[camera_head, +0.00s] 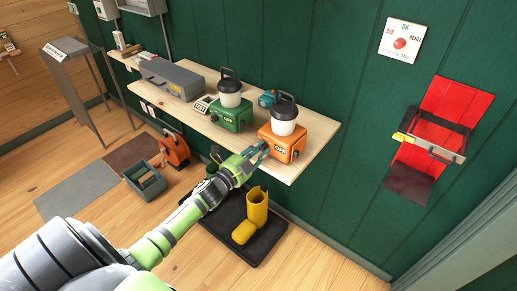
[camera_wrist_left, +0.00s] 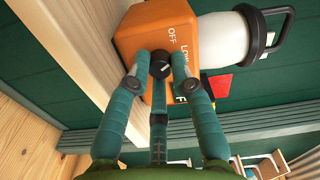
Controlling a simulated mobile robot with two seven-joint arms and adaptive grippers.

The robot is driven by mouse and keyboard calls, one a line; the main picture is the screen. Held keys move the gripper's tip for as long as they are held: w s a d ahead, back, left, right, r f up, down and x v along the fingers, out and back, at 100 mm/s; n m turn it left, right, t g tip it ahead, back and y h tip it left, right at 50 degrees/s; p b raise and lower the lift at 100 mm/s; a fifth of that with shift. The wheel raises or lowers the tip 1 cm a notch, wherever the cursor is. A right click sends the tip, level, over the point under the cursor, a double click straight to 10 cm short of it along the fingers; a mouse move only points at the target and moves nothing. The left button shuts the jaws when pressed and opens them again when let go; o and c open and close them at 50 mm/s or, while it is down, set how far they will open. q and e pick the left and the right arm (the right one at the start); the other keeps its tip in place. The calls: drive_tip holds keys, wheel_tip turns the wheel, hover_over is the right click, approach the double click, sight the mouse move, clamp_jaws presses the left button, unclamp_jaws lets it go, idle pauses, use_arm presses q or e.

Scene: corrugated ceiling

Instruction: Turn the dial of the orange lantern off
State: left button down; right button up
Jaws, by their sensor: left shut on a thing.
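The orange lantern (camera_head: 289,150) with a white shade and a dark handle stands near the right end of the wooden shelf (camera_head: 318,140). It fills the upper part of the left wrist view (camera_wrist_left: 140,32). Its black dial (camera_wrist_left: 160,64) is on its front face, with the words OFF and LOW next to it; a further label is partly hidden by a finger. My left gripper (camera_head: 262,149) is at this face, its teal fingers closed around the dial. The dial's exact setting is hard to read. My right gripper is not in view.
A green lantern (camera_head: 231,118), a teal tool (camera_head: 267,99) and a grey case (camera_head: 172,79) share the shelf. A red wall panel (camera_head: 459,103) is at the right.

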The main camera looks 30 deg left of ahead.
use_arm(q)
drive_tip(key=n+p, duration=0.1)
drive_tip(key=n, duration=0.3)
drive_tip(key=shift+n, duration=0.3)
drive_tip(key=shift+f+n, duration=0.15)
drive_tip(key=shift+n, duration=0.45)
drive_tip(key=shift+s+d+f, duration=0.1)
drive_tip(key=shift+d+f, duration=0.05)
drive_tip(key=c, duration=1.1)
unclamp_jaws()
drive_tip(key=s, duration=0.8)
drive_tip(key=s+a, duration=0.1)
drive_tip(key=s, duration=0.3)
